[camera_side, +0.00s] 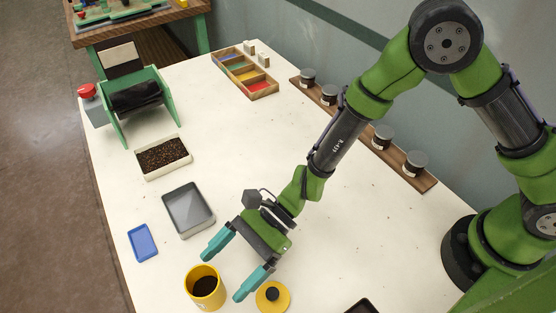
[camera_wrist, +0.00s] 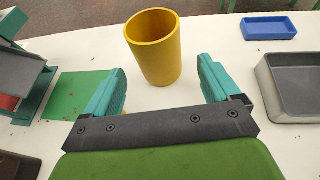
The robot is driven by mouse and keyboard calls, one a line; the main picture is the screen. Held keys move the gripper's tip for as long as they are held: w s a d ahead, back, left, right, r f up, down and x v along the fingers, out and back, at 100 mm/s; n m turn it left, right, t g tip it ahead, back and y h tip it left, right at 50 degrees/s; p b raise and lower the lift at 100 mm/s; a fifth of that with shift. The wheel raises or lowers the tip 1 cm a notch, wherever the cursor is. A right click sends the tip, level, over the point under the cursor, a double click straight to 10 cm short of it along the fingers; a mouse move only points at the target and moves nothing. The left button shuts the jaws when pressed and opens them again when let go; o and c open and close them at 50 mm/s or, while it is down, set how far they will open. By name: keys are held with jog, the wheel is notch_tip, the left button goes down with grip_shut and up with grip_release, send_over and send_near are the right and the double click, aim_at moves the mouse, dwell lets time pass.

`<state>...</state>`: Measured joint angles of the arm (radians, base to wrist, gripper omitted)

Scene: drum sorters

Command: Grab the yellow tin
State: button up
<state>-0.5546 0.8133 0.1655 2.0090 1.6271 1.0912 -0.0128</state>
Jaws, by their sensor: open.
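The yellow tin (camera_side: 204,291) stands upright and open on the white table near the front edge, with dark contents inside. In the wrist view the tin (camera_wrist: 154,48) is just ahead of my fingers, roughly centred between them. My gripper (camera_side: 223,277) is open and empty, low over the table, its teal fingers pointing toward the tin. A yellow lid with a black knob (camera_side: 272,297) lies to the right of the tin.
A grey tray (camera_side: 188,210), a blue tray (camera_side: 143,243) and a bin of dark beans (camera_side: 163,157) lie beyond the tin. The green drum sorter (camera_side: 137,104) stands farther back. Jars stand on a wooden board (camera_side: 350,125) by the wall. The table's middle is clear.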

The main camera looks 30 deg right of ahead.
aim_at(208, 290)
jog(key=shift+x, duration=2.75)
jog(key=shift+r, duration=0.1)
jog(key=c, duration=1.1)
